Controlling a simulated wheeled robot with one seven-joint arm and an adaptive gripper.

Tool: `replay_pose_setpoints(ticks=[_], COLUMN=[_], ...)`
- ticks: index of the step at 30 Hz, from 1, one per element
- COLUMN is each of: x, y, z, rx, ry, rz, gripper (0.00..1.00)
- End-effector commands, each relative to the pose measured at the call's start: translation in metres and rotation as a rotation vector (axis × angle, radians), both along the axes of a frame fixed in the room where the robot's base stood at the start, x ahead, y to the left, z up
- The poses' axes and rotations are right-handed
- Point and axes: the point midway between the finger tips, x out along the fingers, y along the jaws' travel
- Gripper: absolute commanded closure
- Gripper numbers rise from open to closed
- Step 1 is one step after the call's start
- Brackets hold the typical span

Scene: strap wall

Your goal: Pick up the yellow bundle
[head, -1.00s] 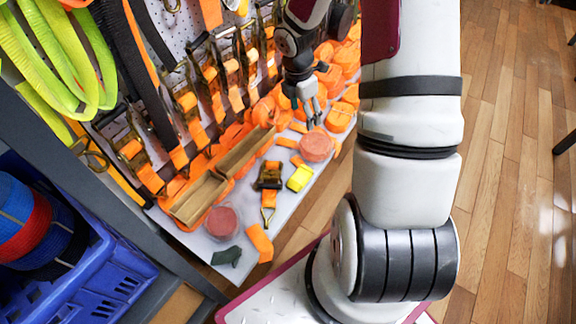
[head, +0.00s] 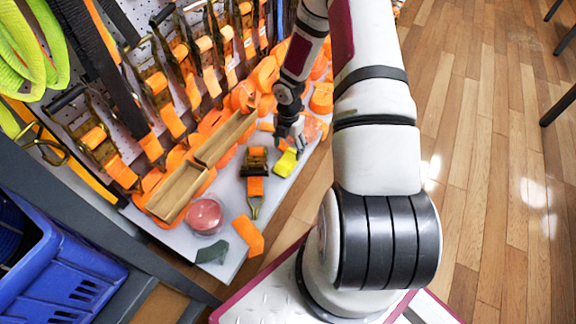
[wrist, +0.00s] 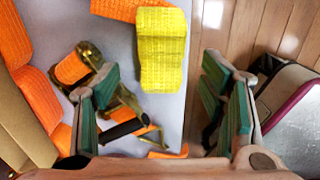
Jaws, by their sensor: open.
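The yellow bundle (head: 286,162) lies on the grey shelf near its front edge, to the right of an orange ratchet strap. In the wrist view the yellow bundle (wrist: 162,50) is a folded strip of yellow webbing, ahead of my fingers and partly over the shelf edge side. My gripper (head: 290,138) is just behind and above the bundle in the head view. In the wrist view my gripper (wrist: 165,105) is open, its green-padded fingers wide apart with nothing between them at their tips that I can see held.
The ratchet strap (head: 256,170) lies left of the bundle; its buckle (wrist: 92,75) is close to my left finger. Wooden trays (head: 178,192), a red round container (head: 206,215) and a dark green piece (head: 213,252) share the shelf. Hanging straps fill the wall. Wooden floor lies right.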

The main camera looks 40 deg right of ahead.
Motion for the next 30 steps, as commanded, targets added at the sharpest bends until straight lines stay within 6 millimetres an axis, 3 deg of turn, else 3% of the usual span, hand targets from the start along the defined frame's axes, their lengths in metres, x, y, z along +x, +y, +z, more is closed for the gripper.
replay_pose_setpoints(ticks=[8,18,26,30], x=[-0.001,-0.005,-0.004,-0.004], y=[0.001,0.006,0.006,0.005], z=[-0.018,-0.059,-0.061,-0.061], rx=[0.000,0.000,-0.001,-0.001], ry=[0.000,0.001,0.000,0.000], rz=[0.000,-0.001,-0.001,-0.001], gripper=[0.35,0.35,0.35,0.62])
